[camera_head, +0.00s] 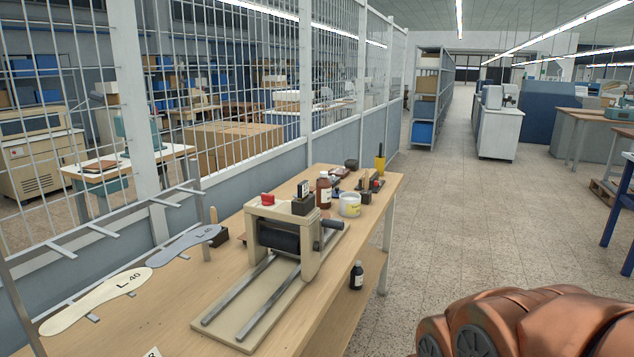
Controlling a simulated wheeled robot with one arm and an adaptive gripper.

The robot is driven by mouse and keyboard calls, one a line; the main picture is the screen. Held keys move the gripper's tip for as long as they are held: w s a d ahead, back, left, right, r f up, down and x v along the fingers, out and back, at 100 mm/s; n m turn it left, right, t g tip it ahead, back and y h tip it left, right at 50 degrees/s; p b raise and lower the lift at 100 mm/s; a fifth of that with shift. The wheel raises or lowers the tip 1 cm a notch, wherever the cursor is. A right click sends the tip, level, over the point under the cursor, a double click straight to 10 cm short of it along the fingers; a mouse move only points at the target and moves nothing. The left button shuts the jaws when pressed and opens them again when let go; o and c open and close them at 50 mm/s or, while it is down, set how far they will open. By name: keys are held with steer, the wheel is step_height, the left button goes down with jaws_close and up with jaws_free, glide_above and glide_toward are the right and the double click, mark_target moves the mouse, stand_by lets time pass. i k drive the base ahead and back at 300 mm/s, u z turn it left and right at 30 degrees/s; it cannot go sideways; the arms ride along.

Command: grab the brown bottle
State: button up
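A brown bottle (323,191) with a pale cap and a light label stands upright on the wooden workbench (215,285). It is just behind the beige stamping press and left of a white tub.
The beige press (265,270) with rails fills the bench's middle. The white tub (350,205), a yellow holder (380,163) and small tools stand behind it. Insole-shaped templates (95,300) lie left. A mesh fence (240,90) runs along the left. The aisle floor (455,215) at right is clear.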

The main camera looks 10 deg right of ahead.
mark_target(324, 185)
steer(key=i, duration=0.25)
steer(key=z, duration=1.15)
steer(key=i, duration=1.3)
steer(key=u, duration=2)
